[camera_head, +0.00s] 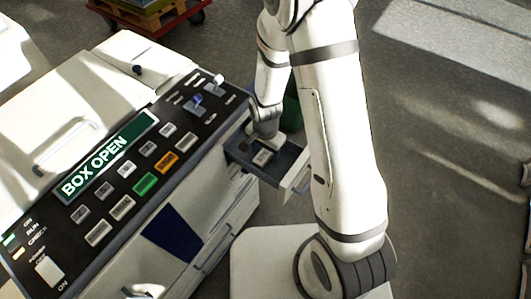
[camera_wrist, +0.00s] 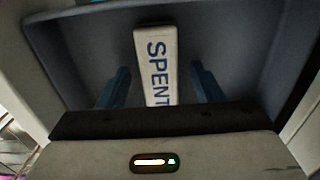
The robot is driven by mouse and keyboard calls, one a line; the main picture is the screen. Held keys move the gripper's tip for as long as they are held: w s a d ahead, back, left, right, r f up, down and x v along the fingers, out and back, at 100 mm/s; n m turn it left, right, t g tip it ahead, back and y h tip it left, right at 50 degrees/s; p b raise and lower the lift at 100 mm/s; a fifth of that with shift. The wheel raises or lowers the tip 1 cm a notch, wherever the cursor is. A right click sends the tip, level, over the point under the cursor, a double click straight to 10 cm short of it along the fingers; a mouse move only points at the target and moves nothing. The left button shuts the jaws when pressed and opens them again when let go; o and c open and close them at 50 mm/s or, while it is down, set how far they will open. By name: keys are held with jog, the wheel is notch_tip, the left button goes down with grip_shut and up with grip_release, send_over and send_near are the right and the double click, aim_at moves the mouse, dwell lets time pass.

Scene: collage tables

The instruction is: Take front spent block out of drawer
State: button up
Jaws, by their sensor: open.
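The open drawer (camera_head: 287,163) sticks out of the right side of the white machine; its grey-blue walls (camera_wrist: 75,50) fill the wrist view. A pale block (camera_wrist: 155,45) marked SPENT stands out against the drawer's inside, and a small pale block (camera_head: 262,157) shows in the drawer in the head view. My gripper (camera_wrist: 160,88) is open, with one blue finger on each side of the SPENT block and a gap to it on both sides. The block's near end is hidden by my gripper's body. In the head view my gripper (camera_head: 264,138) points down into the drawer.
The machine's control panel (camera_head: 110,225) has several buttons and a green display (camera_head: 100,160) reading BOX OPEN. A green object (camera_head: 291,115) stands behind the drawer, partly hidden by my arm. A wooden pallet on a red cart (camera_head: 150,12) is at the back. Floor at right is clear.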

jog(key=shift+c, duration=0.6)
jog(key=c, duration=0.9)
jog(key=shift+r, duration=0.15)
jog(key=shift+c, duration=0.2)
